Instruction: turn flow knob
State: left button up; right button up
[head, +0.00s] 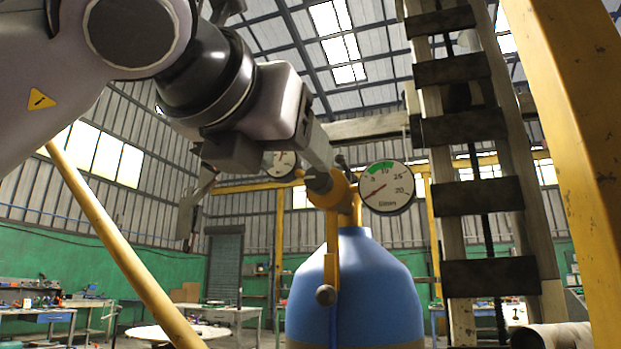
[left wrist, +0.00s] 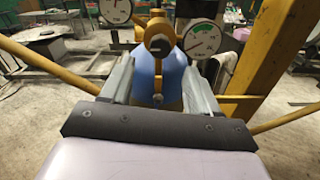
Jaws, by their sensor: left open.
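A blue gas cylinder (head: 352,290) stands upright with a yellow regulator (head: 343,194) on top. A round dark-faced knob (left wrist: 158,45) shows on the regulator's front in the left wrist view; I take it to be the flow knob. In the head view my left finger partly covers that area. My left gripper (head: 254,205) is open and empty, in front of the regulator. In the left wrist view its two fingers (left wrist: 158,68) point towards the regulator, one on each side of the knob's line. I cannot tell whether a finger touches anything. My right gripper is out of view.
A large dial gauge (head: 386,187) sits right of the regulator, a smaller one (head: 281,163) left. A yellow pipe with a ball end (head: 326,295) hangs in front of the cylinder. A yellow post (head: 575,130) and a ladder-like column (head: 490,275) stand at right.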

aim_at(315, 178)
pick_arm(q)
jog(key=p+x, duration=0.1)
jog(key=x, duration=0.6)
jog(key=shift+p, duration=0.4)
jog(key=shift+f, duration=0.1)
jog(key=c, duration=1)
jog(key=shift+c, duration=0.2)
